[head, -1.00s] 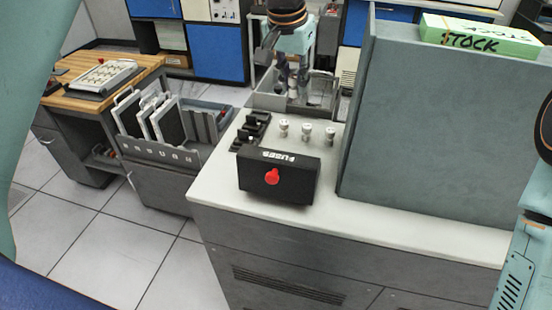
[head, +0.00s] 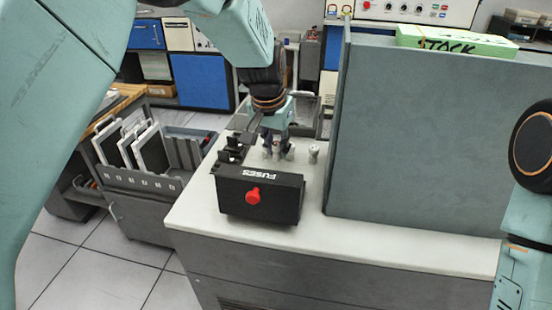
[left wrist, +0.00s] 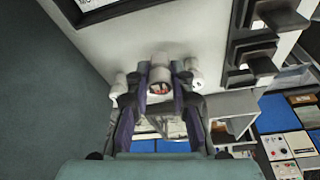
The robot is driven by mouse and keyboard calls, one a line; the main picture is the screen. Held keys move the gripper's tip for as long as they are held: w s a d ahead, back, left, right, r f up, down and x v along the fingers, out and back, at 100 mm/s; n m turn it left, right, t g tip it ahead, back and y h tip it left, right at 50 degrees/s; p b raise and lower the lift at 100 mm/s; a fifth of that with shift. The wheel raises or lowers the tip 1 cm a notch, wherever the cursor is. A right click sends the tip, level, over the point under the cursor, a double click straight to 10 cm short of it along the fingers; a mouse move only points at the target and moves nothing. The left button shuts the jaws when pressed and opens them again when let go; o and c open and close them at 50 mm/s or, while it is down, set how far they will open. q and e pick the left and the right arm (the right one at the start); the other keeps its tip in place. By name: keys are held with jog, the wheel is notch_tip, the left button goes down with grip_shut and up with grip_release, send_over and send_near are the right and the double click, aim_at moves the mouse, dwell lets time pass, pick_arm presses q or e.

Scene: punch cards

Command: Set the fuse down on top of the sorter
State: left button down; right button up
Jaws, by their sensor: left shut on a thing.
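My left gripper (head: 277,146) reaches down from above to the white top (head: 340,235) of the grey cabinet. It is shut on a small pale fuse (left wrist: 160,84), the middle one of three. Another fuse (head: 314,152) stands just to its right in the head view, and one more stands close on the other side, partly hidden by the fingers. In the left wrist view, the held fuse sits between the dark fingers, end towards the camera. No label shows which unit is the sorter. My right gripper is not in view.
A black FUSES box (head: 259,196) with a red knob stands at the front, with black holders (head: 235,148) behind it. A tall grey panel (head: 420,140) rises on the right, with a green STOCK box (head: 455,40) on top. A card rack (head: 145,180) stands left.

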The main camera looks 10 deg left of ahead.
aim_at(274, 157)
pick_arm(q)
notch_tip(274, 157, down, 2)
jog(key=shift+s+a+f, duration=0.1)
jog(key=shift+f, duration=0.15)
jog(key=shift+s+a+f, duration=0.1)
jog(key=shift+s+f, duration=0.05)
jog(key=shift+f, duration=0.15)
jog(key=shift+s, duration=0.15)
jog(key=shift+w+f, duration=0.2)
jog(key=c, duration=1.4)
grip_release()
jog(key=shift+w, duration=0.1)
jog(key=shift+o, duration=1.2)
jog(key=shift+s, duration=0.2)
jog(key=shift+r, duration=0.1)
